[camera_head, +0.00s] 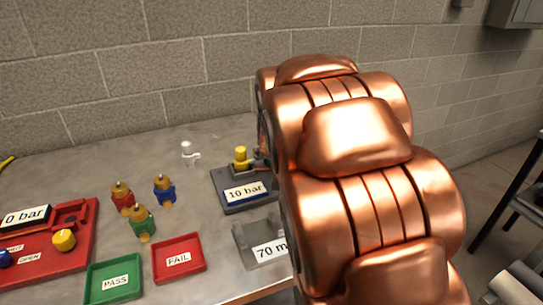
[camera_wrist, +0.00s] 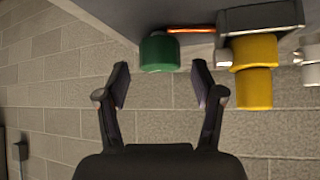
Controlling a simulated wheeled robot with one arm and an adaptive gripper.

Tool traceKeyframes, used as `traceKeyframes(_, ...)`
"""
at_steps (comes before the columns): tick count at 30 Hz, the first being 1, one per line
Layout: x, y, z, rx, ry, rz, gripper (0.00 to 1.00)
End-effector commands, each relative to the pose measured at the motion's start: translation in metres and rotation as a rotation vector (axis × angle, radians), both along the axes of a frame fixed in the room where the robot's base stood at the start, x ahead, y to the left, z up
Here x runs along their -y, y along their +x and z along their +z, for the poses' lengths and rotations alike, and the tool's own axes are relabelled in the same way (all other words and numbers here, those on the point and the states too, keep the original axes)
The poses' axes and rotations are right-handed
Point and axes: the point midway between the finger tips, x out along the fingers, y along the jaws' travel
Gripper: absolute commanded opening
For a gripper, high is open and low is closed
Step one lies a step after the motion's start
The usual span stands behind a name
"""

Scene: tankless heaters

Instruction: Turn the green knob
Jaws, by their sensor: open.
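The green knob (camera_wrist: 159,53) is a short cylinder on the underside of a grey surface, at top centre in the wrist view. A thin orange-copper bar runs from it to the right. My gripper (camera_wrist: 161,83) is open, its two dark fingers spread to the left and right of the knob's line. The knob lies beyond the fingertips, roughly centred between them, with no contact visible.
A yellow cylinder (camera_wrist: 253,70) is close right of the green knob, with a white fitting (camera_wrist: 312,54) beyond. The table holds a "10 bar" block (camera_head: 245,192), small brass fittings, a green PASS tray (camera_head: 114,296), a red FAIL tray (camera_head: 179,273) and a red fixture (camera_head: 80,240).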

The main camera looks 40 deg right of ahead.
Motion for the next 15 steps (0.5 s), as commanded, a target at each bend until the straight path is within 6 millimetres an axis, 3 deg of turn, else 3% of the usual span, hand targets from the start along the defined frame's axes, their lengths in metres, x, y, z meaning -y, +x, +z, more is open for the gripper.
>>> traceKeyframes(15,-0.026,-0.042,0.05,0.001,0.0,-0.001,0.67)
